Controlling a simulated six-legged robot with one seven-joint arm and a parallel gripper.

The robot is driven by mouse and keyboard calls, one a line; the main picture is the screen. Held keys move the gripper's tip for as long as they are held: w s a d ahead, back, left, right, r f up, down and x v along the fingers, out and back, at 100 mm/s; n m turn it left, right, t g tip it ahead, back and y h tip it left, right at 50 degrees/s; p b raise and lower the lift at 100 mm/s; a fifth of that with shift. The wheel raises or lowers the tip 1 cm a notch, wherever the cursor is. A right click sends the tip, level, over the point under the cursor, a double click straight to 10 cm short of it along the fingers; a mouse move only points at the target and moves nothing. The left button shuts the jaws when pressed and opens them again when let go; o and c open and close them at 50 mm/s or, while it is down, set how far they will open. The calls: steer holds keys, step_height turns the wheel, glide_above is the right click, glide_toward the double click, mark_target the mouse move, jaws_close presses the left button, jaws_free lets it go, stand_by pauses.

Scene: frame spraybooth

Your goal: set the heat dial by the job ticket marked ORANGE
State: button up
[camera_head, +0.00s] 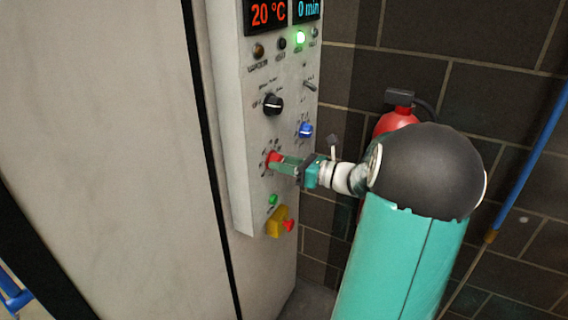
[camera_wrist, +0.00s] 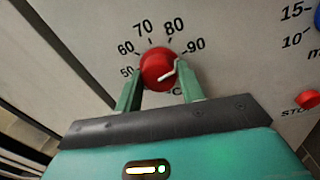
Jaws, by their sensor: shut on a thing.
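The heat dial is a red knob (camera_wrist: 153,60) on a pale control panel (camera_head: 238,130), with printed numbers from 50 to 90 around it. In the wrist view its white pointer is toward the right side, near the 90 mark; the exact setting is hard to read. My gripper (camera_wrist: 158,69) has one finger on each side of the knob and is shut on it. In the head view the red knob (camera_head: 272,158) shows at the tips of my gripper (camera_head: 277,161). No job ticket is visible in either view.
Above the dial are a black selector knob (camera_head: 273,104), a blue knob (camera_head: 305,130) and a display (camera_head: 267,14) reading 20 °C. A green lamp (camera_head: 299,38) is lit. Below is a yellow box with a red button (camera_head: 278,222). A fire extinguisher (camera_head: 394,120) is behind my arm.

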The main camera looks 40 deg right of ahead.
steer(key=shift+n, duration=0.4)
steer(key=n+h, duration=0.1)
steer(key=n, duration=0.9)
steer(key=n+h, duration=0.1)
steer(key=n, duration=1)
steer(key=shift+s+a+n, duration=0.1)
steer(key=shift+s+n, duration=0.05)
steer(key=shift+n, duration=0.15)
stand_by(0.4)
steer(key=o, duration=1)
steer(key=shift+s+r, duration=0.1)
